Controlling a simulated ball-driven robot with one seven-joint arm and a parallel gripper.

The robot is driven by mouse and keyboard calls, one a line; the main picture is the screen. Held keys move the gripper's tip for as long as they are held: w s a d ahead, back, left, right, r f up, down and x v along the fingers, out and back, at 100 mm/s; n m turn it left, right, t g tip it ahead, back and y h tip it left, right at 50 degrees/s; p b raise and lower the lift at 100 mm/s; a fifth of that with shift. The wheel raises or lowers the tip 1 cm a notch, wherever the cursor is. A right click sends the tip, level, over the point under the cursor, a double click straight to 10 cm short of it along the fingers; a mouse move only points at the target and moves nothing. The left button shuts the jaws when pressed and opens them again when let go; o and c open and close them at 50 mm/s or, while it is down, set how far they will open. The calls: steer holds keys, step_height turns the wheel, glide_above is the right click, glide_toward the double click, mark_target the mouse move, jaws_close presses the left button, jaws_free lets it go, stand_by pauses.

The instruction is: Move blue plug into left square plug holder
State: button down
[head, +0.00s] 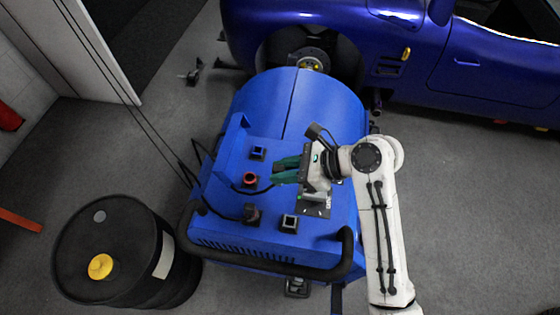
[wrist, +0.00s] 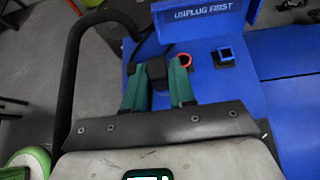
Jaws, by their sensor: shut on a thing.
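My gripper (head: 273,171) has green fingers pointing left above the blue machine deck. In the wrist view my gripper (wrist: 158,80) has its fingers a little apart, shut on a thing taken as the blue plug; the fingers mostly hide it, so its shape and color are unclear. A black cable runs toward the fingertips. On the deck are a blue-rimmed square holder (head: 258,152), also in the wrist view (wrist: 225,56), a red round holder (head: 250,180), a dark block with a cable (head: 251,213) and a grey-rimmed square holder (head: 289,223). Which square is "left" is unclear.
The blue machine (head: 310,110) has a black handle rail (head: 270,265) along its near edge. An upright panel reads "UNPLUG FIRST" (wrist: 208,18). A black drum (head: 125,235) stands at left and a blue car (head: 440,50) behind. Loose cables cross the deck's left side.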

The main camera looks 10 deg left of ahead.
steer(key=shift+s+d+b, duration=1.1)
steer(key=shift+s+d, duration=0.8)
steer(key=shift+s, duration=1.25)
steer(key=shift+f, duration=3.45)
steer(key=shift+f, duration=1.1)
steer(key=shift+f, duration=0.3)
steer(key=c, duration=0.8)
jaws_free()
steer(key=shift+c, duration=0.2)
